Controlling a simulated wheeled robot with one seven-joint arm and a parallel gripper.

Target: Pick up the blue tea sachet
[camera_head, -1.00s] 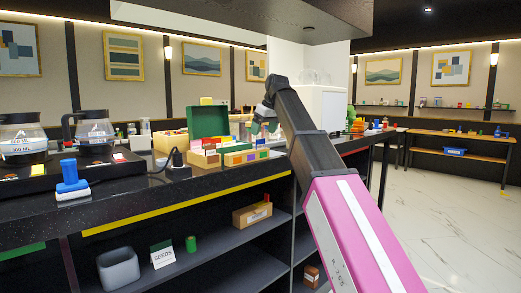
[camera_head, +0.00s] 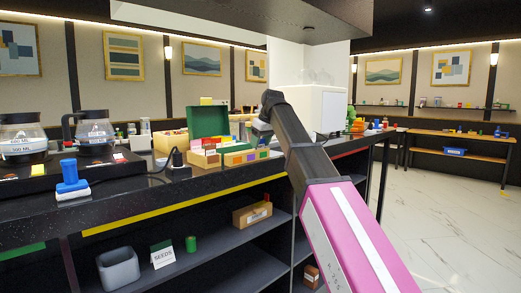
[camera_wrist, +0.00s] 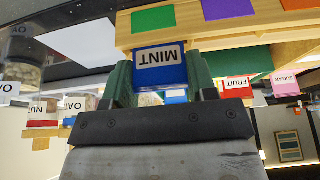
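The blue sachet (camera_wrist: 160,67) is marked MINT and shows upside down in the wrist view, just in front of the wooden tea box (camera_wrist: 215,37). My gripper (camera_wrist: 160,80) is open, with one green finger at each side of the sachet. Whether the fingers touch it is not clear. In the head view, the tea box (camera_head: 237,158) stands on the dark counter with its green lid raised. My arm reaches over the counter just right of the box; my fingertips and the blue sachet are hard to make out there.
Coffee pots (camera_head: 95,134) and a blue-handled stamp-like object (camera_head: 71,178) stand left on the counter (camera_head: 130,200). A white appliance (camera_head: 320,110) stands behind my arm. Shelves below hold a grey bin (camera_head: 118,268) and a small crate (camera_head: 252,214).

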